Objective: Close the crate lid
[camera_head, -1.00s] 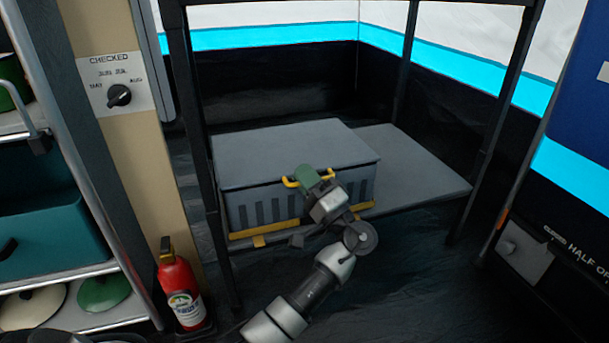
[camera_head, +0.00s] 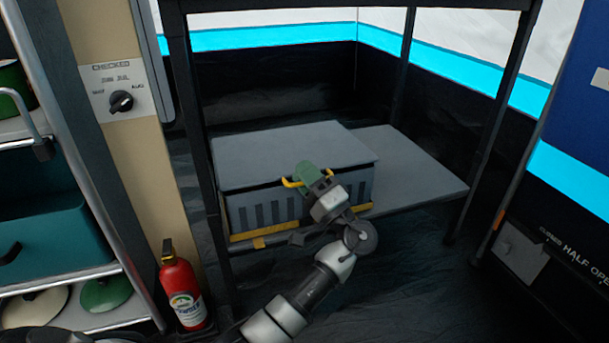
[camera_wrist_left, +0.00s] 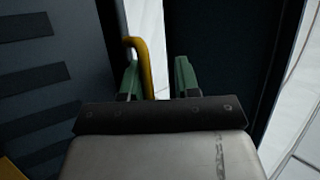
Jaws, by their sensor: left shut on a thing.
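The grey crate (camera_head: 241,212) stands on a low shelf under a dark frame, and its flat grey lid (camera_head: 290,152) lies over it. A thin dark gap shows under the lid's front edge. A yellow handle (camera_head: 290,183) is on the front edge. My left gripper (camera_head: 307,176), with green fingers, is at this handle and shut on it. The handle also shows in the left wrist view (camera_wrist_left: 147,66), against the left finger. The fingers hide the handle's middle. My right gripper is not in view.
The bare shelf (camera_head: 425,175) right of the crate is clear. Dark frame posts (camera_head: 210,150) stand close at the crate's left and at the right. A red extinguisher (camera_head: 179,284) stands at front left. A shelf unit is at the far left and a panel at the right.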

